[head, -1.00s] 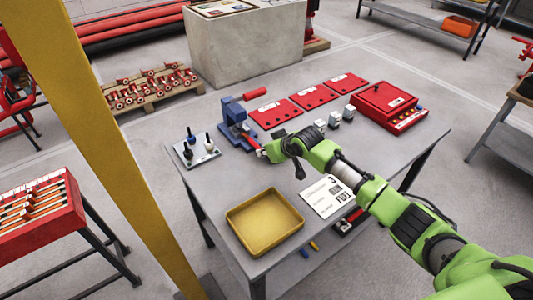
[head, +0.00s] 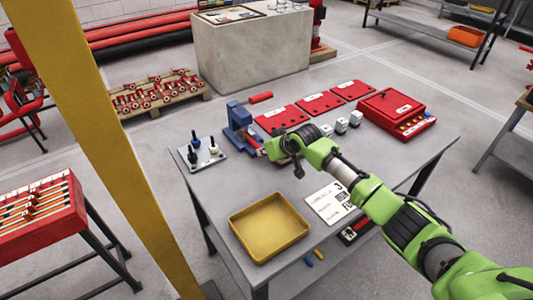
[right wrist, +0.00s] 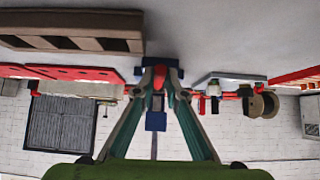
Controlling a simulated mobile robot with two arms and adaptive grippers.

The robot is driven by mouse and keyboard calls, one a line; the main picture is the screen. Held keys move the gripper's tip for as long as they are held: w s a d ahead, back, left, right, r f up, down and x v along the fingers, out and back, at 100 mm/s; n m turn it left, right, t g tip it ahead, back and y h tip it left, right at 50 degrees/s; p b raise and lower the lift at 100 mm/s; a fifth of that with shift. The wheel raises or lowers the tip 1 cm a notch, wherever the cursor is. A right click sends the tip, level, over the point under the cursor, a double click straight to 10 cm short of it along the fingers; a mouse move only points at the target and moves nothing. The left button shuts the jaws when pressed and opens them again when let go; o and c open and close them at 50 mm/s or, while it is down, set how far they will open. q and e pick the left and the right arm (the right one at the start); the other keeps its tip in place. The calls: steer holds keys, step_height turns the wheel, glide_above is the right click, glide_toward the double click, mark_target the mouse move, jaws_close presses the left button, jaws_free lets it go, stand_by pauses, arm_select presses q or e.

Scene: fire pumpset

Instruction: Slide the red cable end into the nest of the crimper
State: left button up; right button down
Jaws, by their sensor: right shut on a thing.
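The blue crimper (head: 240,131) with its red handle (head: 260,97) stands upright near the far left part of the grey table (head: 340,169). My right gripper (head: 267,150) is low beside it, on its near right side. In the right wrist view the gripper's fingers (right wrist: 160,88) are closed together on the red cable end (right wrist: 160,74), pointing at the blue crimper (right wrist: 155,122). A little red shows between gripper and crimper in the head view. Whether the end is inside the nest is hidden. My left gripper is out of view.
A plate with several dark-handled pieces (head: 203,154) lies left of the crimper. A yellow tray (head: 234,222) sits at the front. Red panels (head: 322,104), small grey blocks (head: 341,125) and a red box (head: 393,107) are behind and right. A yellow post (head: 95,140) rises at left.

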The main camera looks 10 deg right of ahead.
steer(key=shift+w+a, duration=0.1)
steer(key=shift+w, duration=0.15)
steer(key=c, duration=2)
jaws_free()
steer(key=shift+o, duration=0.2)
steer(key=v, duration=1.2)
steer(key=shift+s+f, duration=0.1)
